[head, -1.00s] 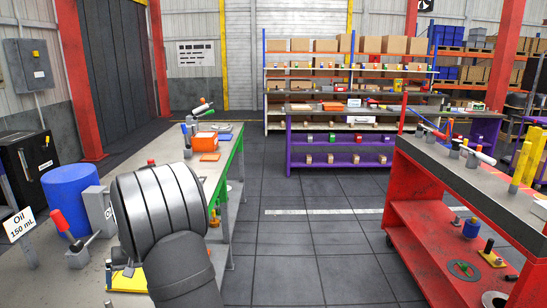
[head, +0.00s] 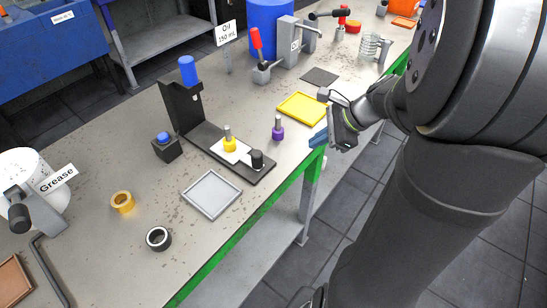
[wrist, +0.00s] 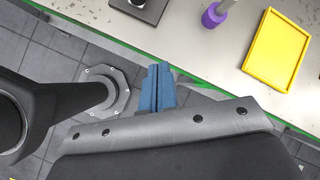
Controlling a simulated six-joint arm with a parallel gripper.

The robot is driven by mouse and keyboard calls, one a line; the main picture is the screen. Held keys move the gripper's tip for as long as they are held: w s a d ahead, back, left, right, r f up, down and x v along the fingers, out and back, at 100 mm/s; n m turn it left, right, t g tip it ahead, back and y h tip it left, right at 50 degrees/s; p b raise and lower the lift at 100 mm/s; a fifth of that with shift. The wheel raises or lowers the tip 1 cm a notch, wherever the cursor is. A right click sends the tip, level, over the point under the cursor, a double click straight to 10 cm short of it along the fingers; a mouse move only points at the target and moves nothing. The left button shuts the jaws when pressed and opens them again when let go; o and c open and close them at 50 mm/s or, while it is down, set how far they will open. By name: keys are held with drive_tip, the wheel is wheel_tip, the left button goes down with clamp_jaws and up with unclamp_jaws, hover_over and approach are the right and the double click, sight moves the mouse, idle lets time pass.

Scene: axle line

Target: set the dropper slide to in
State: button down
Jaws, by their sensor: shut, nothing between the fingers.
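A black stand (head: 182,110) with a blue cylinder (head: 188,70) on top rises at the back end of a long black base on the grey bench; I take this as the dropper. On the base are a white plate with a yellow knobbed piece (head: 230,146) and, at the near end, a black knob (head: 256,158). Which part is the slide is not certain. The near end of the base (wrist: 140,8) shows cut off in the wrist view. My gripper (head: 319,140) is shut and empty beside the bench's green edge, right of the dropper, apart from it. Its blue fingers (wrist: 158,88) show in the wrist view.
A purple knobbed piece (head: 278,130) and a yellow tray (head: 302,108) lie between dropper and gripper side. A grey tray (head: 211,194), a black ring (head: 158,238), a brass ring (head: 122,202) and a small black block (head: 166,150) are nearby.

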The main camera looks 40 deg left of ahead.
sight(233, 139)
drive_tip(key=s+d+r+m+y, duration=0.1)
drive_tip(key=s+d+m+y, duration=0.15)
drive_tip(key=s+m, duration=0.25)
drive_tip(key=shift+h, duration=0.45)
drive_tip(key=x, duration=0.4)
drive_tip(key=a+r+x, duration=0.1)
drive_tip(key=x, duration=0.7)
drive_tip(key=shift+s+a+r, duration=0.15)
drive_tip(key=shift+a+r, duration=0.05)
drive_tip(key=shift+r, duration=0.05)
drive_tip(key=shift+s+a, duration=0.1)
drive_tip(key=shift+a, duration=0.5)
drive_tip(key=a, duration=1.2)
drive_tip(key=shift+a, duration=0.1)
drive_tip(key=shift+a+r, duration=0.1)
drive_tip(key=shift+a, duration=0.15)
